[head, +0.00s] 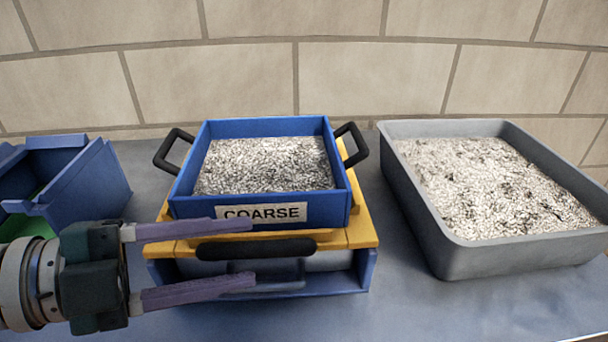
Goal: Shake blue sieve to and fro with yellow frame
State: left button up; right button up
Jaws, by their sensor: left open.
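The blue sieve (283,126), labelled COARSE, holds grey-white crushed stone and has a black handle on its left and right sides. It sits on the yellow frame (361,226). A black bar handle (256,248) runs along the frame's front edge. My left gripper (245,254) comes in from the left with its two purple fingers apart, one higher and one lower in the picture, at the front of the frame near the left end of the black bar. I cannot tell whether the fingers touch it. My right gripper is not in view.
Under the yellow frame is a blue base (366,272) with a grey tray (330,261) inside. A large grey tub (440,250) of crushed stone stands to the right. A blue bin (95,185) with something green stands at the left. A block wall (370,75) closes the back.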

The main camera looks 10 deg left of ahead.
pick_arm(q)
jog(key=shift+x, duration=1.85)
grip_shut()
